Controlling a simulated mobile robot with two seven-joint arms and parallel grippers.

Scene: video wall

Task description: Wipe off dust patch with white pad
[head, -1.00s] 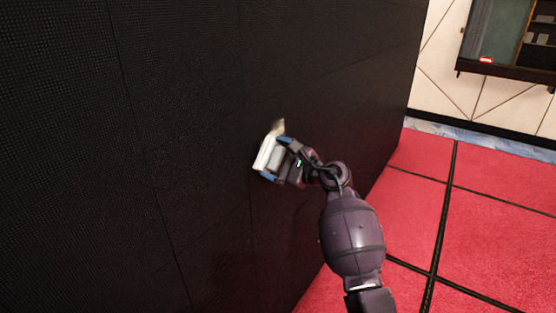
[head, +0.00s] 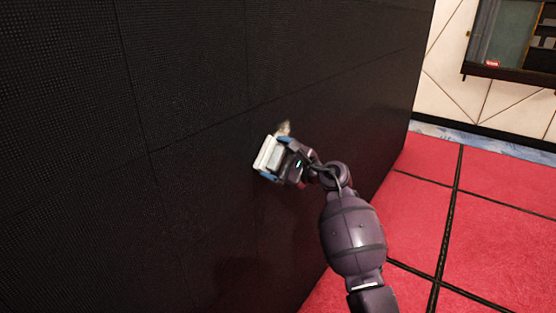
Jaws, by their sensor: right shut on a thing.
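The white pad (head: 265,152) is a small pale block in the middle of the head view. My right gripper (head: 275,159) is shut on it, coming in from the lower right. The pad is held at or very close to the black video wall (head: 190,190); I cannot tell whether it touches. The dust patch (head: 284,127) is a small pale beige smudge on the wall, just above the gripper. Its lower part is hidden behind the gripper and pad. My left gripper is not in view.
The black wall of panels with thin seams fills the left and middle. A red floor (head: 480,220) with black lines lies at the right. A pale wall (head: 445,80) with a dark-framed window (head: 515,40) stands behind. The wall around the pad is clear.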

